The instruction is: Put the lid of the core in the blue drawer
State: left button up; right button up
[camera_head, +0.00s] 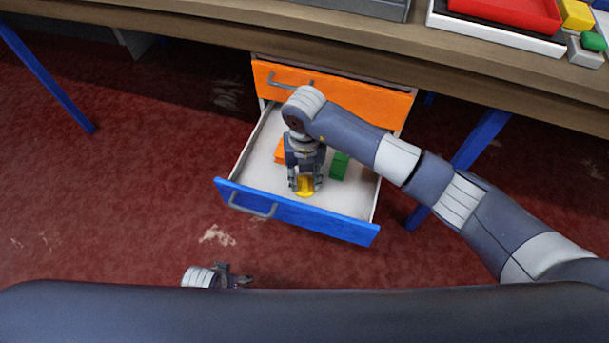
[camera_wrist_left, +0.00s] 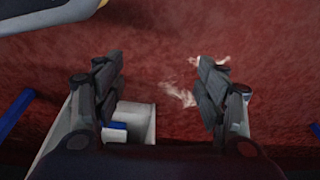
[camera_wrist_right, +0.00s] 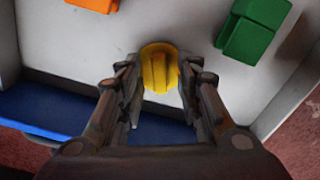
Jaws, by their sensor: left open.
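The blue drawer (camera_head: 345,227) is pulled out below the table. A yellow round lid with a raised ridge (camera_head: 305,191) is inside it, near the blue front. It also shows in the right wrist view (camera_wrist_right: 159,66). My right gripper (camera_head: 305,186) points down into the drawer over the lid. Its fingers (camera_wrist_right: 160,100) stand apart on either side of the lid, with small gaps showing. My left gripper (camera_head: 240,279) is low in front of the drawer, partly hidden by my body. In the left wrist view it is open and empty (camera_wrist_left: 165,90) above the red floor.
A green block (camera_head: 339,166) and an orange block (camera_head: 280,151) lie in the drawer beside my right gripper. The orange drawer (camera_head: 365,97) above is shut or nearly so. The wooden table (camera_head: 200,35) carries a red tray (camera_head: 510,12) and small blocks. Blue legs (camera_head: 48,80) stand below.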

aim_at(304, 180)
pick_arm(q)
jog(key=s+f, duration=0.1)
jog(key=f+p, duration=0.1)
jog(key=f, duration=0.1)
jog(key=s+f, duration=0.1)
jog(key=f, duration=0.1)
jog(key=shift+s+a, duration=0.2)
jog(key=shift+s, duration=0.1)
pick_arm(e)
notch_tip(304, 180, up, 12)
jog(key=shift+f, duration=0.2)
pick_arm(q)
jog(key=shift+r, duration=0.1)
